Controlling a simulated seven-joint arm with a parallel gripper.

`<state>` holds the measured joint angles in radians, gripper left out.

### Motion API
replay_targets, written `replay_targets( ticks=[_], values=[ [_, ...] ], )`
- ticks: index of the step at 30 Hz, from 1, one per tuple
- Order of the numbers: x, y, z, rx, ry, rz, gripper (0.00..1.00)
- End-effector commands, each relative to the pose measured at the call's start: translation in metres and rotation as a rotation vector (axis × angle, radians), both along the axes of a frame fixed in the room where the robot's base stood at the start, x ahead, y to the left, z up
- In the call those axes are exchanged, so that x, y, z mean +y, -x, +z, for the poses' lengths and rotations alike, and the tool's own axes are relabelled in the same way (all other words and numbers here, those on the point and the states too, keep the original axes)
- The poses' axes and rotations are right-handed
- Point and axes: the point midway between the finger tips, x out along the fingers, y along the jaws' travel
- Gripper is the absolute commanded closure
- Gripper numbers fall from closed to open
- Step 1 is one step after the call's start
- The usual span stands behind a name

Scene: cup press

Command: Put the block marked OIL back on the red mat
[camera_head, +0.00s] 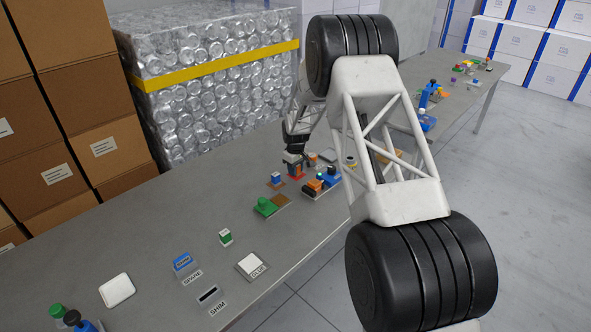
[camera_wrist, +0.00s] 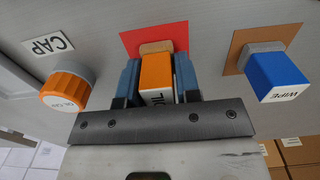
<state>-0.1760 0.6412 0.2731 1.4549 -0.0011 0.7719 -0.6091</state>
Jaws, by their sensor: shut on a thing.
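The OIL block (camera_wrist: 157,70) is orange with a white label face and a tan end. My gripper (camera_wrist: 157,85) is shut on it, with a blue-grey finger on each side. The block's tan end is over the red mat (camera_wrist: 180,33) in the wrist view. I cannot tell whether it touches the mat. In the head view my gripper (camera_head: 295,158) is small and far off above the red mat (camera_head: 299,177), and it partly hides the block.
A blue WIPE block (camera_wrist: 277,75) stands on a brown mat (camera_wrist: 237,50) beside the red one. An orange-topped round cap (camera_wrist: 66,89) is on the other side, near a CAP label (camera_wrist: 48,43). A green block (camera_head: 266,206) and other items stand close by.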

Motion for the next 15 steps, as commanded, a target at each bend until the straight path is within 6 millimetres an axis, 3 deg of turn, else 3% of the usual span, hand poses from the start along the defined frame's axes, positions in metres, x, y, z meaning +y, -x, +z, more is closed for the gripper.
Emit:
replay_targets(
  ticks=[4, 5, 9, 15],
  values=[
    [0.0001, 0.0001, -0.0032, 0.000, 0.000, 0.000, 0.88],
    [0.0000, 0.0000, -0.0027, 0.000, 0.000, 0.000, 0.65],
    [0.0000, 0.0000, -0.0026, 0.000, 0.000, 0.000, 0.44],
    [0.0000, 0.0000, -0.0027, 0.000, 0.000, 0.000, 0.44]
  ],
)
